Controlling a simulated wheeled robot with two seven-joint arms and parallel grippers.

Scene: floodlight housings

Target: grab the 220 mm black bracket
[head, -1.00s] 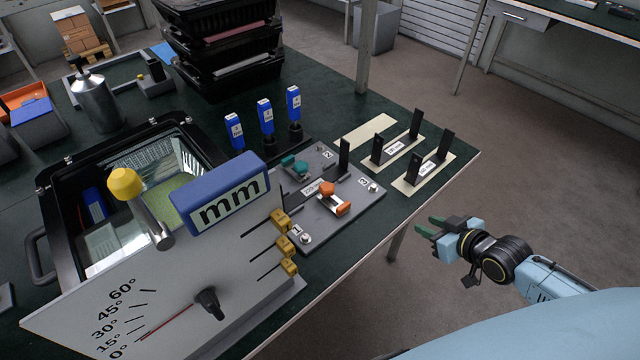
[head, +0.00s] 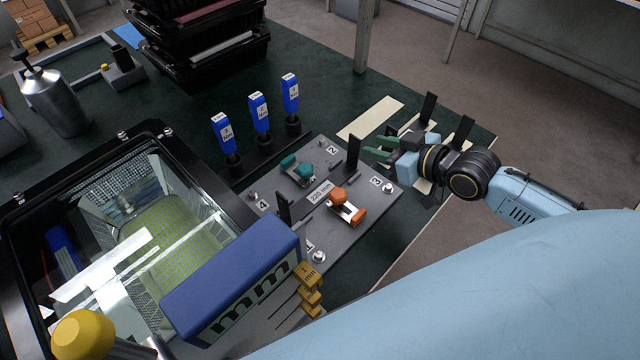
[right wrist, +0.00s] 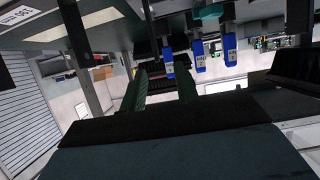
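On the grey fixture plate (head: 350,235), a "220 mm" label (head: 320,192) lies between two black uprights (head: 353,152), which look like the ends of the 220 mm black bracket. Whether the label is on the bracket or the plate is hard to tell. My right gripper (head: 374,147) is open and empty, above the plate's right end, near the rear upright. Its two green fingers stand apart in the right wrist view (right wrist: 161,88). Other black brackets on cream mats (head: 428,108) are partly hidden behind my right gripper. My left gripper is out of view.
A green clamp handle (head: 300,170) and an orange one (head: 346,204) flank the label. Blue drivers (head: 260,113) stand behind the plate. A blue "mm" display (head: 232,285) and a glass-topped box (head: 140,225) are at left. One cream mat (head: 370,118) is bare.

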